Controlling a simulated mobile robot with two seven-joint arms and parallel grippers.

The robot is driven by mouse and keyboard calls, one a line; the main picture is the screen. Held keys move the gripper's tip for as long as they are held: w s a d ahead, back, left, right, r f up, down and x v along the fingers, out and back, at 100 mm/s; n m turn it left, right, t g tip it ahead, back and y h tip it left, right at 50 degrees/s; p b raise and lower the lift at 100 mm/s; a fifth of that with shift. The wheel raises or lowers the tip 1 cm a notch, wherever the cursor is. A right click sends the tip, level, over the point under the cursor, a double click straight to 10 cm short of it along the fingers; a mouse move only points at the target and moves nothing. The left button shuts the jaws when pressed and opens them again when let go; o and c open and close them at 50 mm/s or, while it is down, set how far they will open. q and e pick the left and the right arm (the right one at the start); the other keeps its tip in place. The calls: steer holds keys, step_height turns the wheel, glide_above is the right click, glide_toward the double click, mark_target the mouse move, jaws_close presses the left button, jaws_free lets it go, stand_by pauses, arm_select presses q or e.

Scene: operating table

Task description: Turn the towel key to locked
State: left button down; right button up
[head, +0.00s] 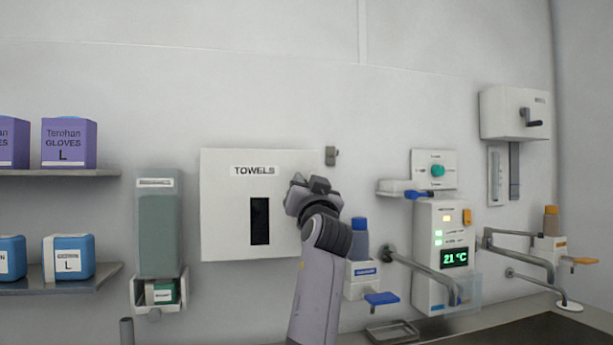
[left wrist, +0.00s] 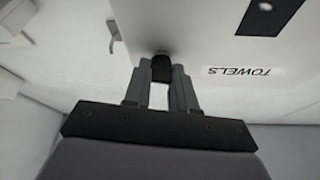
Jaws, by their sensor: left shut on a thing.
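The white towel dispenser (head: 225,215), labelled TOWELS with a dark slot, hangs on the wall in the middle of the head view. My left gripper (head: 318,184) is at its right side, in front of its face. In the left wrist view, my left gripper (left wrist: 161,84) is shut on the dark towel key (left wrist: 161,67), which stands out from the dispenser's face (left wrist: 195,30). The gripper hides the key in the head view, and I cannot tell which way the key is turned. My right gripper is not in view.
A small grey fitting (head: 331,156) sits at the dispenser's upper right edge. A soap dispenser (head: 158,235) hangs to the left. A blue-capped bottle (head: 360,240) and a control panel (head: 430,240) are close on the right. Free wall lies above.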

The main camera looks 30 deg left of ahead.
arm_select(q)
steer(key=shift+r+m+h+p, duration=0.35)
steer(key=shift+m+p, duration=0.2)
steer(key=shift+m, duration=0.25)
steer(key=m+h+p, duration=0.2)
steer(key=m, duration=0.3)
steer(key=m+h+p, duration=0.2)
steer(key=m, duration=0.4)
steer(key=m+h+p, duration=0.2)
steer(key=m, duration=0.3)
steer(key=shift+s+a+f+m+h, duration=0.1)
steer(key=shift+f+m+h, duration=0.15)
steer(key=shift+m+h, duration=0.15)
steer(key=c, duration=0.9)
jaws_free()
